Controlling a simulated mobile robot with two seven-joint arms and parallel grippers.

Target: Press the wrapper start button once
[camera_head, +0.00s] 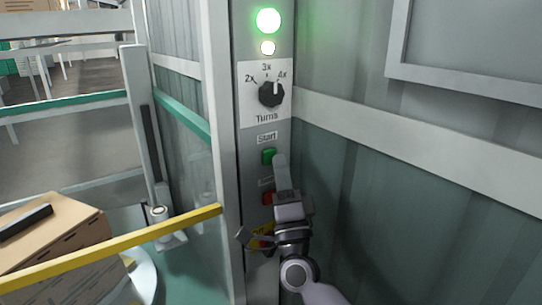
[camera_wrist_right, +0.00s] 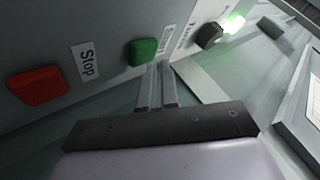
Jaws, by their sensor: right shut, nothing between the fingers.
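The green start button (camera_head: 268,156) is on the grey control post, just below the "Start" label. It also shows in the wrist view (camera_wrist_right: 143,51), standing out from the panel. My right gripper (camera_head: 280,162) is shut and empty, its fingers pointing up the panel. In the wrist view the fingertips (camera_wrist_right: 160,70) are right beside the green button's edge; I cannot tell whether they touch it. The red stop button (camera_wrist_right: 38,85) is further left there, beside its "Stop" label, and is partly hidden by my gripper in the head view. My left gripper is not in view.
A Turns dial (camera_head: 271,94) sits above the buttons, its pointer near 4x. A green lamp (camera_head: 268,20) glows at the top of the post. A yellow bar (camera_head: 120,246) crosses at left before a cardboard box (camera_head: 75,215). A corrugated wall is at right.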

